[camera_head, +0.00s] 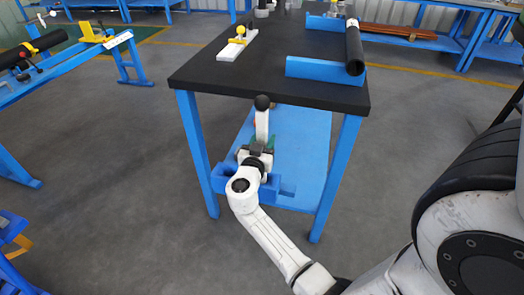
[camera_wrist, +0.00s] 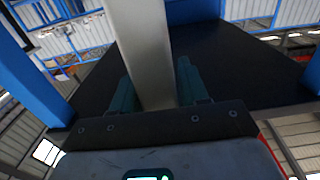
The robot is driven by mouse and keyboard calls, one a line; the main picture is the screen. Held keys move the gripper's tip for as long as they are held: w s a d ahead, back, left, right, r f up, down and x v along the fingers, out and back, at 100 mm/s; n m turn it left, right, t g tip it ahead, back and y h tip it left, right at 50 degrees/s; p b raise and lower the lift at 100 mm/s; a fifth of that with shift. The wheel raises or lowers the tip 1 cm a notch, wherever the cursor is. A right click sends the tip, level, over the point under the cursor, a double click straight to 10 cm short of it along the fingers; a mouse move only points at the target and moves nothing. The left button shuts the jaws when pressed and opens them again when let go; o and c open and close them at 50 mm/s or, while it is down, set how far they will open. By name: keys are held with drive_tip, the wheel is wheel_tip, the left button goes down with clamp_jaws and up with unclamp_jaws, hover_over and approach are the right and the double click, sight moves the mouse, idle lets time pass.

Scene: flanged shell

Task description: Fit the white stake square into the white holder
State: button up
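A white bar with a black round knob on its end, which I take to be the stake square (camera_head: 262,126), stands upright at my gripper (camera_head: 261,145), in front of the table's near edge. In the wrist view the pale bar (camera_wrist: 147,50) runs up between the two dark green fingers of my gripper (camera_wrist: 155,92), which close on its sides. Its lower end is hidden by the gripper. A white flat base with a yellow knobbed fitting, perhaps the white holder (camera_head: 229,51), lies on the left part of the black tabletop, apart from the bar.
The black-topped table (camera_head: 245,88) has blue legs and a blue lower shelf (camera_head: 305,140). A black tube (camera_head: 354,50) rests across blue supports (camera_head: 318,70) at the right. Another blue bench (camera_head: 60,62) stands at the left. The tabletop's middle and near left are clear.

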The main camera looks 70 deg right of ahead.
clamp_jaws()
drive_tip(key=shift+r, duration=0.15)
idle(0.4)
